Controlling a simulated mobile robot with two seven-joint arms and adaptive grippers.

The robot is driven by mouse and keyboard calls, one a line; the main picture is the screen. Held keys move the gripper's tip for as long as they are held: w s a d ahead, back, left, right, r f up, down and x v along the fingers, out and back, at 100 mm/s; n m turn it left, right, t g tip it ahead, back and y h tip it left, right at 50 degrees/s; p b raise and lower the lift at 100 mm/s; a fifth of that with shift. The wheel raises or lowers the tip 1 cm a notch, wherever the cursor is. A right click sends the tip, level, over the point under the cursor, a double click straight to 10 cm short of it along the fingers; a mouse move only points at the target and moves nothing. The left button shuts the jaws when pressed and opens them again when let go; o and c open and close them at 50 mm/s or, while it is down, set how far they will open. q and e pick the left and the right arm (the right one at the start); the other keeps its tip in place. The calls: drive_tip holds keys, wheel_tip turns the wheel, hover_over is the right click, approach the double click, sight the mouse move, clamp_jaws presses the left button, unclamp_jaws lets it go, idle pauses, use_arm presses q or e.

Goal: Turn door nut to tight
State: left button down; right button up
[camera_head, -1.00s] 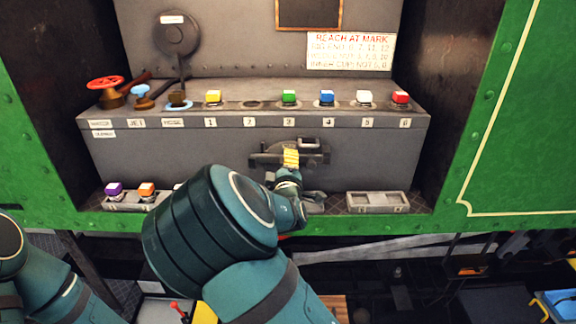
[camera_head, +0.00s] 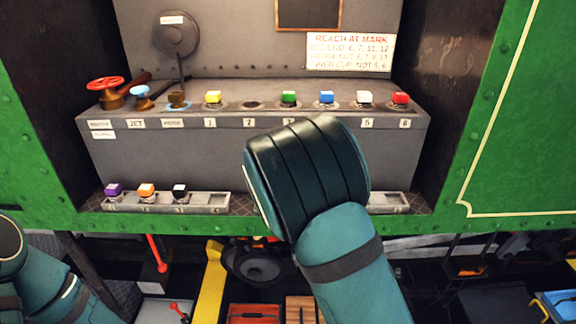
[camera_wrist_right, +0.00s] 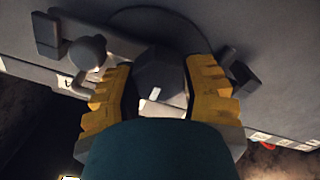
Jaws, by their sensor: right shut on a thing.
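In the right wrist view the door nut (camera_wrist_right: 160,80) is a dark grey faceted block in front of the grey door face. My right gripper (camera_wrist_right: 162,92) has its yellow ridged fingers on either side of the nut and is shut on it. A bar with a round knob (camera_wrist_right: 88,52) lies left of the nut, and a dark block (camera_wrist_right: 240,78) lies to its right. In the head view my right arm hides the nut, the right gripper and the middle of the grey box front (camera_head: 170,160). Only part of my left arm shows at lower left; its gripper is out of view.
The shelf above carries a red handwheel (camera_head: 105,84), a blue knob (camera_head: 142,92) and several coloured caps such as the green one (camera_head: 289,97). A lower tray (camera_head: 215,203) holds purple, orange and black caps. A printed sign (camera_head: 350,52) hangs behind.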

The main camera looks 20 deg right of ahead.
drive_tip(key=shift+r+m, duration=0.15)
drive_tip(key=shift+m, duration=0.25)
drive_tip(key=o, duration=1.2)
drive_tip(key=v, duration=1.2)
